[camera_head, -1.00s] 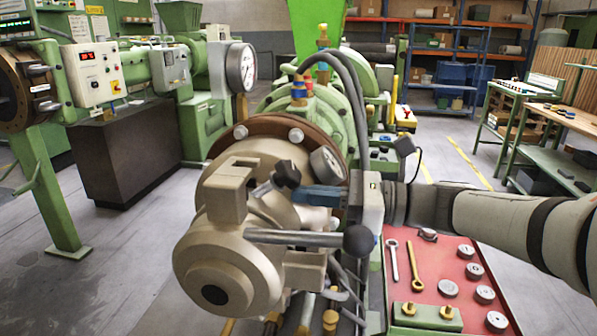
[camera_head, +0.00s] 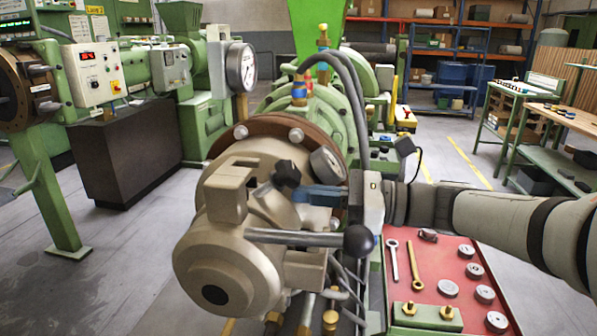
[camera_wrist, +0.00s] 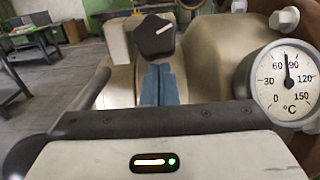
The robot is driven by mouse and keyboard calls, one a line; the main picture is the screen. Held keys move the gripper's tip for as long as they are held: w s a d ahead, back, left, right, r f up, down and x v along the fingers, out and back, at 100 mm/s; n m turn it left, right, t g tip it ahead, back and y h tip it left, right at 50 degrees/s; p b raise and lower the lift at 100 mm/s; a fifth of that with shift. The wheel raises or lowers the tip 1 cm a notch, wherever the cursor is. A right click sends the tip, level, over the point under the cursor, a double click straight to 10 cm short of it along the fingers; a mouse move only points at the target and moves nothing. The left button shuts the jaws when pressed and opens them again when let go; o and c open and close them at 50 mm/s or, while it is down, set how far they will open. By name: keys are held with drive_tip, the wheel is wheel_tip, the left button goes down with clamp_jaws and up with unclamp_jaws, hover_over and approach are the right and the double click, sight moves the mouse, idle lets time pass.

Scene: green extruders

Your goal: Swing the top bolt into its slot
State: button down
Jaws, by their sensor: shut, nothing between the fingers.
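The top bolt's black star knob (camera_head: 287,173) is above the beige round head of the extruder. It also shows in the wrist view (camera_wrist: 155,36), just beyond my fingertips. In the wrist view the fingers (camera_wrist: 158,72) end close under the knob; contact is unclear.
A dial gauge (camera_head: 327,164) stands close behind my fingers. A metal lever with a black ball end (camera_head: 358,241) crosses in front, below them. Hoses (camera_head: 352,85) arch above. A red tray (camera_head: 430,262) with wrenches and round pieces is at the right.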

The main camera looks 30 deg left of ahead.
sight(302, 180)
drive_tip(key=shift+r, duration=0.1)
drive_tip(key=shift+s+a+r+p, duration=0.15)
drive_tip(key=shift+a+r+p, duration=0.3)
drive_tip(key=shift+p, duration=0.25)
drive_tip(key=shift+r, duration=0.1)
drive_tip(key=shift+s+a+r+p, duration=0.15)
drive_tip(key=shift+a+r+p, duration=0.3)
drive_tip(key=shift+p, duration=0.1)
